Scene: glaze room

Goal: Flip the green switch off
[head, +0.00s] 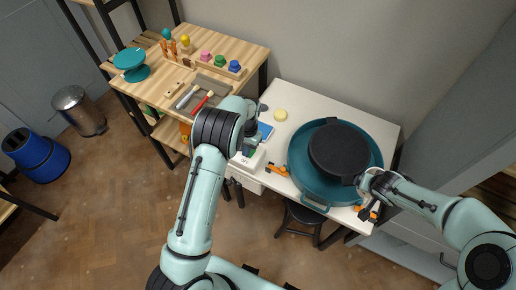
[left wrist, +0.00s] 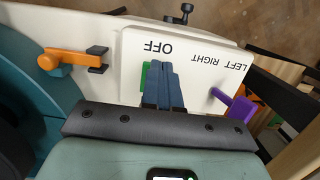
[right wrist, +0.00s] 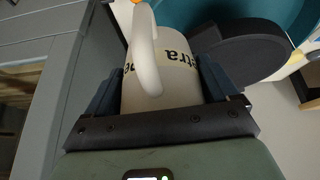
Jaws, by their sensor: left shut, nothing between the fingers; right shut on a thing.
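The green switch (left wrist: 145,76) is on a white control box (left wrist: 205,60) marked OFF and LEFT RIGHT, upside down in the left wrist view. The box (head: 243,162) is at the table's left front corner in the head view. My left gripper (left wrist: 164,68) is shut and empty, its fingertips right beside the switch and partly covering it. Whether they touch it I cannot tell. A purple lever (left wrist: 236,106) stands beside them on the box. My right gripper (right wrist: 165,85) is shut on a white mug (right wrist: 178,75) with dark lettering, its handle facing the camera.
A teal basin (head: 302,183) with a dark round wheel head (head: 340,150) fills much of the white table (head: 290,97). Orange clamps (head: 277,169) sit by the basin. A wooden workbench (head: 240,48) with tools stands at left. A dark stool (head: 305,214) is below the table.

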